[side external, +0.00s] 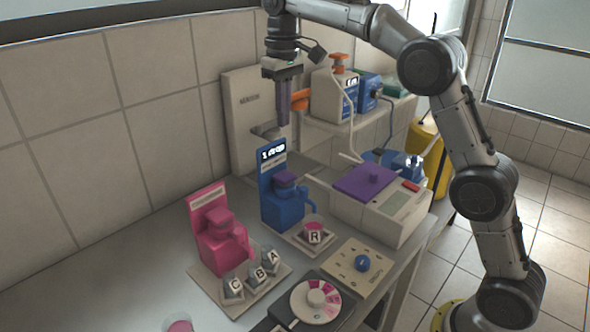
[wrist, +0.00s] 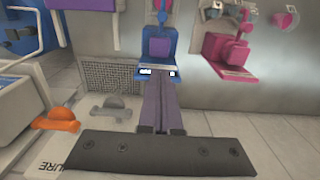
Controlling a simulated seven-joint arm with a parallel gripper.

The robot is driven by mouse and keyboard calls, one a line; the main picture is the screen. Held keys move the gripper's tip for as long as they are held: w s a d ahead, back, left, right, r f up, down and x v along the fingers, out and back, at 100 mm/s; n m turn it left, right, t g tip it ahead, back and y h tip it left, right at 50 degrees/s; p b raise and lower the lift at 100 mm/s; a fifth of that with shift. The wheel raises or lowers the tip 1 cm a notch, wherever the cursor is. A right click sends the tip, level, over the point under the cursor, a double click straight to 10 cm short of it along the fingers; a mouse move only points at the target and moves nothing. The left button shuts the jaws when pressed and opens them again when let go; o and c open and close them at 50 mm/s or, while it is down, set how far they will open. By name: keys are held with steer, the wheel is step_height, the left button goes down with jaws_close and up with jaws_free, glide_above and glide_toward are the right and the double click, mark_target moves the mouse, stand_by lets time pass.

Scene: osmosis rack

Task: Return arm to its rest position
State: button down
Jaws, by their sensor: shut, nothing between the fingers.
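My gripper (side external: 284,122) points straight down above the blue dispenser in the side view. Its two long grey fingers are together with nothing between them. In the wrist view the shut fingers (wrist: 161,84) reach away from the dark gripper body toward the blue dispenser (wrist: 161,50). In the side view the blue dispenser (side external: 284,207) stands upright below the fingertips, apart from them. My arm arches from its base at the lower right, over the bench, to the gripper.
A pink dispenser (side external: 220,243) and cubes marked A, B and C stand left of the blue one. A purple-lidded machine (side external: 408,218) stands to the right. An orange tap (side external: 300,99) and a shelf with blue-and-white devices are close beside my gripper.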

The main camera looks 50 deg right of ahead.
steer(key=s+r+t, duration=0.2)
steer(key=s+r, duration=0.7)
steer(key=s+t, duration=0.1)
steer(key=s, duration=1.1)
steer(key=s+f+t, duration=0.2)
steer(key=s+f, duration=1)
steer(key=f, duration=0.5)
steer(key=shift+s, duration=0.2)
